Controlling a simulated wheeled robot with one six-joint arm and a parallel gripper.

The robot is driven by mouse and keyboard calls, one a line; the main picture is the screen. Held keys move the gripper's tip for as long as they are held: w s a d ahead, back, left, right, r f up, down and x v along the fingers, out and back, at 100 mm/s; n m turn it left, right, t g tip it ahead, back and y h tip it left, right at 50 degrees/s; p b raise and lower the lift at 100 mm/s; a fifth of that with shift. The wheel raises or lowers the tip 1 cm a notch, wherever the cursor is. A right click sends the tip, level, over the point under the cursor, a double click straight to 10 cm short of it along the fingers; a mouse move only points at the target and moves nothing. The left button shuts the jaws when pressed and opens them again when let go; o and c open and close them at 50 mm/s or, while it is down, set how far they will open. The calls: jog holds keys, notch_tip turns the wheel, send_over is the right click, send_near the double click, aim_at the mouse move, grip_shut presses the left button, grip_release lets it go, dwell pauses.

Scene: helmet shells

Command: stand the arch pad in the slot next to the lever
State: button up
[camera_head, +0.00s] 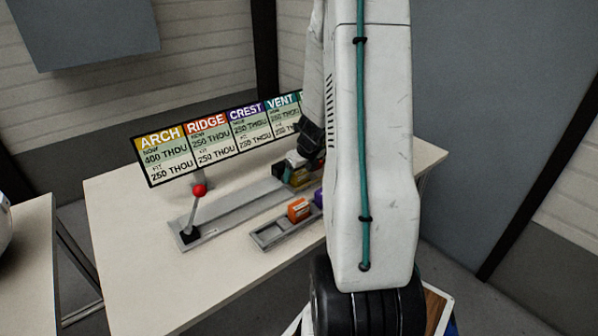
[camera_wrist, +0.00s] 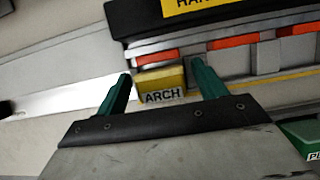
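The arch pad (camera_wrist: 162,84) is a yellow block lettered ARCH, between my gripper's two green fingers in the wrist view. A narrow gap shows on each side of it, so my gripper (camera_wrist: 162,72) looks open around it. The lever (camera_head: 193,215), with a red ball knob, stands at the fixture's near left end. My arm hides the fixture's right part; I cannot make out the slot next to the lever.
A long grey fixture (camera_head: 222,218) lies on the table (camera_head: 125,262). In front of it is a grey tray (camera_head: 270,236) with an orange block (camera_head: 298,209). A sign board (camera_head: 220,135) stands behind. The wrist view shows a black block (camera_wrist: 150,18) and a green block (camera_wrist: 303,134).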

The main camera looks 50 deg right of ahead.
jog(key=v, duration=1.2)
jog(key=w+a+r+n+y, duration=0.1)
jog(key=a+r+n, duration=0.5)
jog(key=a+n, duration=0.55)
jog(key=s+a+r+n+g+y, duration=0.1)
jog(key=a+r+n, duration=0.1)
jog(key=a+n, duration=0.3)
jog(key=s+a+r+n, duration=0.2)
jog(key=a+n, duration=0.1)
jog(key=a, duration=0.4)
jog(key=s+a+r+n+g, duration=0.1)
jog(key=s+a+n, duration=0.4)
jog(key=n, duration=0.4)
jog(key=s+a+r+n+g+h, duration=0.1)
jog(key=s+a+n, duration=0.4)
jog(key=s+n, duration=0.3)
jog(key=shift+r+n, duration=0.25)
jog(key=shift+n, duration=0.9)
